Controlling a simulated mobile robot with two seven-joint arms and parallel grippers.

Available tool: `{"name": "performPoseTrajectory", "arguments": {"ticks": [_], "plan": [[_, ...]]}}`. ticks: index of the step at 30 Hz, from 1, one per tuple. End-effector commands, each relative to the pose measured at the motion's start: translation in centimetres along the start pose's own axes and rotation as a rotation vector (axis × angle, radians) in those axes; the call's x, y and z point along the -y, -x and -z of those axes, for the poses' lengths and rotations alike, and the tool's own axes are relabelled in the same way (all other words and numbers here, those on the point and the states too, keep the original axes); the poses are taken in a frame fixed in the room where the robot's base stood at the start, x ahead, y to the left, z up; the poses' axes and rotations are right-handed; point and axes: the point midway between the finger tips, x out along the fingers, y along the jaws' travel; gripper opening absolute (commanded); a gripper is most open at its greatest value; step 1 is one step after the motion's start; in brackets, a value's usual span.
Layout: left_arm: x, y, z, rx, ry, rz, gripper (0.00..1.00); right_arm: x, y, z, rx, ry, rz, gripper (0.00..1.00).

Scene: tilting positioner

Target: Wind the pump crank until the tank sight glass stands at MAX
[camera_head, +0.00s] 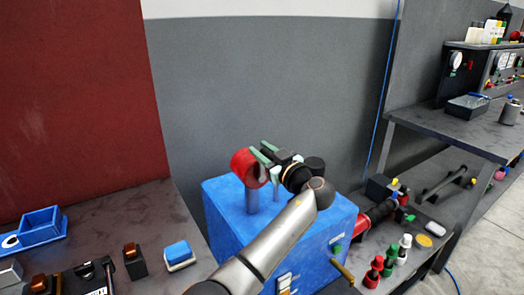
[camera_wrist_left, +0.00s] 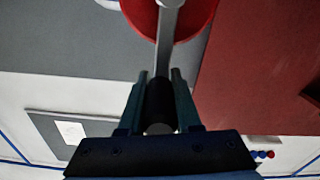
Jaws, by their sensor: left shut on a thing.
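The crank has a red round hub (camera_head: 240,167) on a grey post (camera_head: 252,200) above a blue cabinet (camera_head: 225,215). In the left wrist view the red disc (camera_wrist_left: 198,14) and a grey crank arm (camera_wrist_left: 167,45) lead to a black handle (camera_wrist_left: 159,100). My left gripper (camera_head: 265,157), with green fingers, is beside the red hub. In the wrist view the gripper (camera_wrist_left: 158,88) has one finger on each side of the black handle and is shut on it. My left arm hides part of the cabinet. I cannot make out the sight glass or its level. My right gripper is not in view.
A left bench holds a blue tray (camera_head: 42,227) and a blue-topped block (camera_head: 179,255). Right of the cabinet are a red and black cylindrical device (camera_head: 378,214) and red, green and white bottles (camera_head: 389,262). A grey shelf bench (camera_head: 440,135) stands further right.

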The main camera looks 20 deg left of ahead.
Motion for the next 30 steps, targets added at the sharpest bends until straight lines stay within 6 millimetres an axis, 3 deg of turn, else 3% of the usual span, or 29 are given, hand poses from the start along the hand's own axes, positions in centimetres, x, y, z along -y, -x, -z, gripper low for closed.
{"name": "performPoseTrajectory", "arguments": {"ticks": [30], "plan": [[-0.33,0.03,-0.41,0.001,-0.043,0.0,0.0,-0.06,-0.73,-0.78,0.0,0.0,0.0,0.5]]}}
